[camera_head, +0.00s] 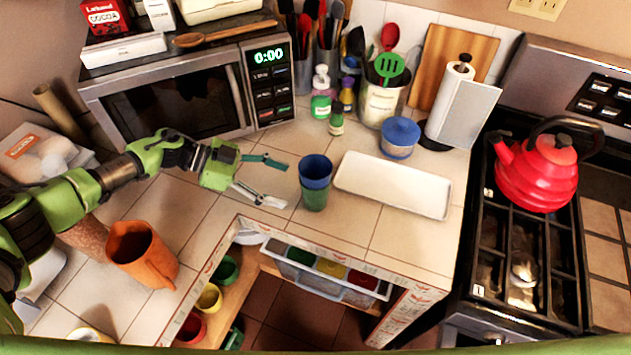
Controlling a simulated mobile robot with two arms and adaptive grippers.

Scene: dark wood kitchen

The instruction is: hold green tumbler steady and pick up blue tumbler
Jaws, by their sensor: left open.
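The blue tumbler (315,168) sits nested in the top of the green tumbler (314,199), with the lower green part showing beneath it. The stack stands upright on the tiled counter near its front edge. My left gripper (285,182) reaches in from the left and is open, its two fingers pointing right towards the stack. The fingertips are a short gap left of the tumblers and appear apart from them. My right gripper is not in view.
A white tray (394,184) lies just right of the tumblers. A microwave (180,90) stands behind my left arm. An orange pitcher (142,255) is at front left. An open drawer (325,271) with coloured bowls is below the counter edge. A red kettle (540,172) stands on the stove.

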